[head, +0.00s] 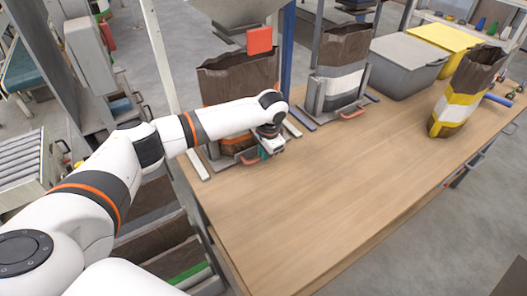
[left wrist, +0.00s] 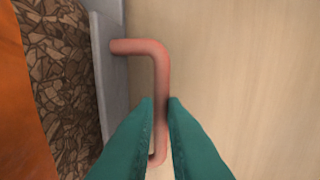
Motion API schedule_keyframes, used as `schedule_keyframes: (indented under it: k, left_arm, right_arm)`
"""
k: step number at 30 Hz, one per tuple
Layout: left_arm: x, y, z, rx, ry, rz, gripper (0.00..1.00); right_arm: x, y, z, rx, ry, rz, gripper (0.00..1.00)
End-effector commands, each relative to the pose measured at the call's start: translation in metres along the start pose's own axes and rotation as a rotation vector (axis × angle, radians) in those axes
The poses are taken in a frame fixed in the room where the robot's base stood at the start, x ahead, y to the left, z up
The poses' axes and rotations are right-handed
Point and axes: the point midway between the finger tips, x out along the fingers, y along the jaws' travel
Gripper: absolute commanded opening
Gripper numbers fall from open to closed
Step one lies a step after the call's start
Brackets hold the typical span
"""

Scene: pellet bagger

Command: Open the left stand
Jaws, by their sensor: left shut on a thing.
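The left stand (head: 214,160) is a grey metal holder on the table, with a tall brown bag (head: 228,84) upright in it. My left arm crosses in front and hides part of both. The stand has a pinkish-red bent-bar handle (left wrist: 160,65), fixed to a grey plate (left wrist: 111,75) in the left wrist view. My left gripper (head: 270,150) is low at the stand's front. Its teal fingers (left wrist: 160,105) lie on either side of the handle's long bar and are shut on it. My right gripper is not in view.
A second stand (head: 321,103) with a brown and white bag is to the right. Behind it are a grey bin (head: 405,65) and a yellow bin (head: 445,38). A yellow-banded bag (head: 462,95) stands at the far right. The wooden table (head: 330,200) is clear in front.

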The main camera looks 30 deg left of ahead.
Motion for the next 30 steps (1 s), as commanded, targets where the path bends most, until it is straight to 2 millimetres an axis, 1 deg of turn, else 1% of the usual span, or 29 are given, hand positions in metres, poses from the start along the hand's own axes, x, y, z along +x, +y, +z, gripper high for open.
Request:
schedule_keyframes:
  k: [5, 11, 15, 21, 30]
  left_arm:
    - [-0.006, -0.014, 0.0, 0.004, 0.001, -0.006, 0.0]
    - [-0.014, -0.042, -0.001, 0.006, 0.001, -0.008, 0.0]
    - [-0.019, -0.068, -0.001, 0.005, 0.002, -0.009, 0.0]
    - [-0.026, -0.106, -0.002, 0.005, 0.002, -0.009, 0.0]
    - [-0.035, -0.161, -0.003, 0.004, 0.002, -0.008, 0.0]
  right_arm:
    - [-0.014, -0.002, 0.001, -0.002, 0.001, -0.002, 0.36]
    - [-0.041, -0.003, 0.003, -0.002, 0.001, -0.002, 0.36]
    - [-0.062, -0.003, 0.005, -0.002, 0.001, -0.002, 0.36]
    - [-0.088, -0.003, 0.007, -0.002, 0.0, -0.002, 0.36]
    - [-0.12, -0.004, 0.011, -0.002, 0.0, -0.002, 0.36]
